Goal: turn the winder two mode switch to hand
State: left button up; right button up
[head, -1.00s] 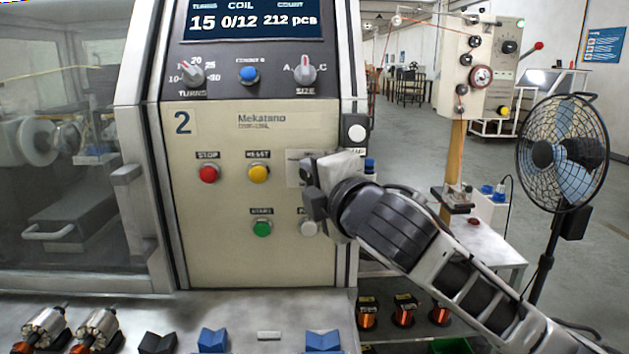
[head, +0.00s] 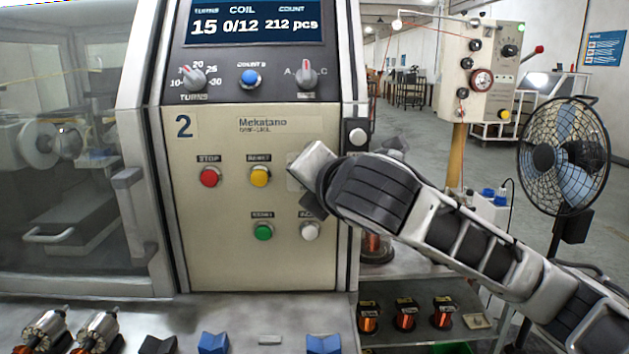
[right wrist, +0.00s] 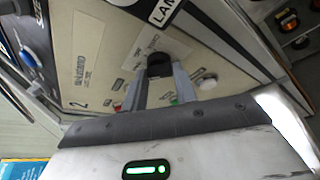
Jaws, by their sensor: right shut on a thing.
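The panel of winder two (head: 245,140), marked with a blue 2, stands in front of me. The mode switch, a black knob (right wrist: 158,62), shows in the right wrist view on a pale label plate (right wrist: 167,42). My right gripper (right wrist: 161,74) is shut on this knob, one finger on each side. In the head view my right gripper (head: 312,172) covers the switch, its body tilted against the panel's right side. The switch's pointer and position marks cannot be read. My left gripper is not in view.
Close by are a red button (head: 209,177), a yellow button (head: 259,176), a green button (head: 263,232) and a white button (head: 309,231). Blue blocks (head: 213,342) and armatures (head: 45,327) lie on the front bench. A fan (head: 563,155) stands at the right.

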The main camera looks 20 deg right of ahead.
dwell(0.4)
jog(key=o, duration=1)
jog(key=shift+c, duration=0.2)
pick_arm(q)
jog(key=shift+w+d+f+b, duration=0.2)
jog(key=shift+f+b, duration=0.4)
jog(key=shift+b, duration=0.8)
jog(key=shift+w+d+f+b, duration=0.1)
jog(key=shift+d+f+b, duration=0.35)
jog(key=shift+b, duration=0.9)
pick_arm(e)
jog(key=v, duration=1.6)
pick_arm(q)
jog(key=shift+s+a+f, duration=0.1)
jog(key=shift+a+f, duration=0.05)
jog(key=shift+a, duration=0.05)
